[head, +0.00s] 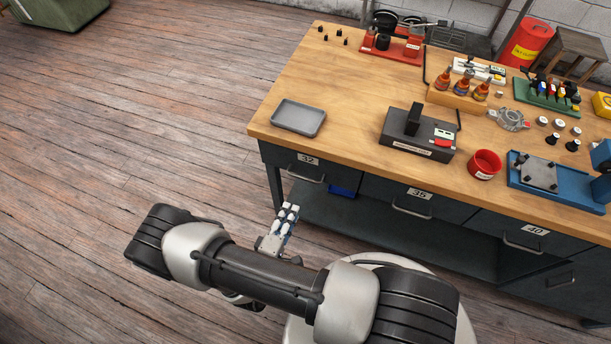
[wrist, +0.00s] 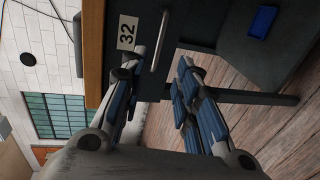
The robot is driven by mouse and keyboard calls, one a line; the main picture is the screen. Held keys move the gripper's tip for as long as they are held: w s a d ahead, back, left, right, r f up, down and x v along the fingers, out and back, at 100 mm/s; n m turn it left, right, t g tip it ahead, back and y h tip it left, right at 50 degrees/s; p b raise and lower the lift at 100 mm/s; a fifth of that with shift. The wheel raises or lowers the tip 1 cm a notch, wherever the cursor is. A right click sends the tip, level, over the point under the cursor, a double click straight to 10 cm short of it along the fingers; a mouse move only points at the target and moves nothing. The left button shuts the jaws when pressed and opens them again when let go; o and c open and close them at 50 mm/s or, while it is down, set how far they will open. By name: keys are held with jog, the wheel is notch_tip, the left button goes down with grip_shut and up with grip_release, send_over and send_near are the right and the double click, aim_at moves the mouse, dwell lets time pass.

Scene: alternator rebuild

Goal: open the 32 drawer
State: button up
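The drawer labelled 32 (head: 308,160) is at the left end of the bench front, and looks shut. Its bar handle (head: 306,179) runs along the front below the label. In the wrist view the picture is turned sideways: the 32 label (wrist: 127,33) and the handle (wrist: 160,41) lie ahead of my gripper. My gripper (head: 289,212) is in front of and below the drawer in the head view. Its fingers (wrist: 160,75) are spread apart, with the handle beyond the gap between them. I see nothing between the fingers, and they look apart from the handle.
Drawers 35 (head: 419,193) and 40 (head: 535,230) are to the right, with similar handles. A grey tray (head: 299,117) sits on the bench above drawer 32. A blue bin (head: 342,191) is under the bench near the handle. The floor to the left is clear.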

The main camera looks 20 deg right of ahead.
aim_at(307, 179)
jog(key=b+x, duration=0.3)
jog(key=x, duration=1.3)
jog(key=shift+w+d, duration=0.1)
jog(key=shift+d, duration=0.05)
grip_shut()
